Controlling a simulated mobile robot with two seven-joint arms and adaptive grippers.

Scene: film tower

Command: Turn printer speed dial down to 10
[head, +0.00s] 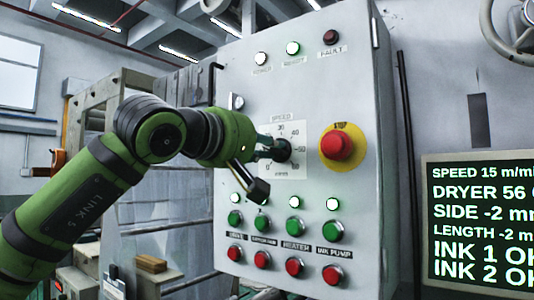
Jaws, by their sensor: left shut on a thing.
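The speed dial (283,150) is a black knob on a white scale plate (297,131) marked SPEED, on the front of a grey control cabinet. The numbers 30, 40, 50 and 60 show along the plate's top and right, and 0 at its lower left. My left gripper (277,150) reaches in from the left and is shut on the dial. It hides the left part of the scale, and I cannot make out the pointer. The display (480,215) at the right reads SPEED 15. My right gripper is not in view.
A red stop button (337,145) on a yellow disc sits just right of the dial. Green buttons (294,227) and red buttons (293,266) line the panel below. Lamps (293,48) sit above. A handwheel (510,28) is at the upper right.

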